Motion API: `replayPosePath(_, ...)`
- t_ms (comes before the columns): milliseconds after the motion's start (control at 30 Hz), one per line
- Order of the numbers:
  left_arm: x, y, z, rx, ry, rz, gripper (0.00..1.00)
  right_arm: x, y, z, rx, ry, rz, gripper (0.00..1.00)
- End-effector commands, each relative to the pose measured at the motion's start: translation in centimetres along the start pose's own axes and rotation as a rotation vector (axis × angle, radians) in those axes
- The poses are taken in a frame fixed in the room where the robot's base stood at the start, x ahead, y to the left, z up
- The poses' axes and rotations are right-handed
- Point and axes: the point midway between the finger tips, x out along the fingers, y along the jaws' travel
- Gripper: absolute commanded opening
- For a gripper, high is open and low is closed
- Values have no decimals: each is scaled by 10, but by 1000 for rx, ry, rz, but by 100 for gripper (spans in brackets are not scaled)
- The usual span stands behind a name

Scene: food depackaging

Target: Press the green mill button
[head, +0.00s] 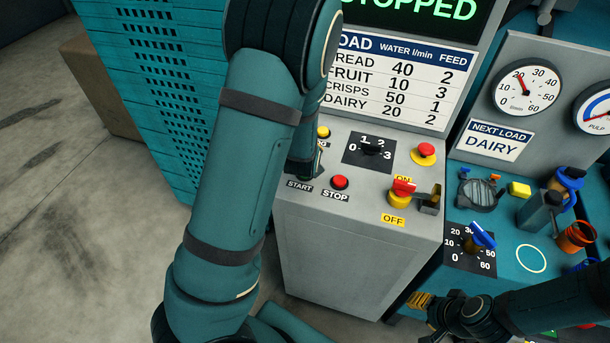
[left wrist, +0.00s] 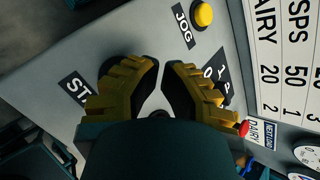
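The green mill button itself is hidden in both views. Its START label (head: 299,186) shows on the grey panel in the head view, and the START label (left wrist: 75,88) also shows in the left wrist view. A dark collar (left wrist: 106,66) beside that label is partly covered by a finger of my left gripper (left wrist: 160,64). That gripper's yellow fingers have their tips nearly together, with nothing seen between them, and point at the panel. I cannot tell whether they touch it. My right gripper (head: 421,301) is low at the right, partly hidden, away from the button.
The red STOP button (head: 340,182) is just right of START. A yellow JOG button (left wrist: 203,14), a black dial (head: 371,149), a red emergency button (head: 424,154) and a red-handled OFF switch (head: 404,187) share the panel. The screen (head: 420,10) reads STOPPED.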

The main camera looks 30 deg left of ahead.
Motion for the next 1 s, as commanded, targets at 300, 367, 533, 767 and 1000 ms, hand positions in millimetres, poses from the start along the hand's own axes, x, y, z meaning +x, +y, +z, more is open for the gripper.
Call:
replayPosePath(300,8,5,-5,-1,-2,-1,0,8,3,1,0,1,2,43)
replayPosePath(367,8,5,-5,-1,-2,-1,0,8,3,1,0,1,2,43)
replayPosePath(533,8,5,-5,-1,-2,-1,5,8,3,1,0,1,2,43)
replayPosePath(767,8,5,-5,-1,-1,-1,0,8,3,1,0,1,2,43)
replayPosePath(1000,8,5,-5,-1,-1,-1,0,8,3,1,0,0,2,43)
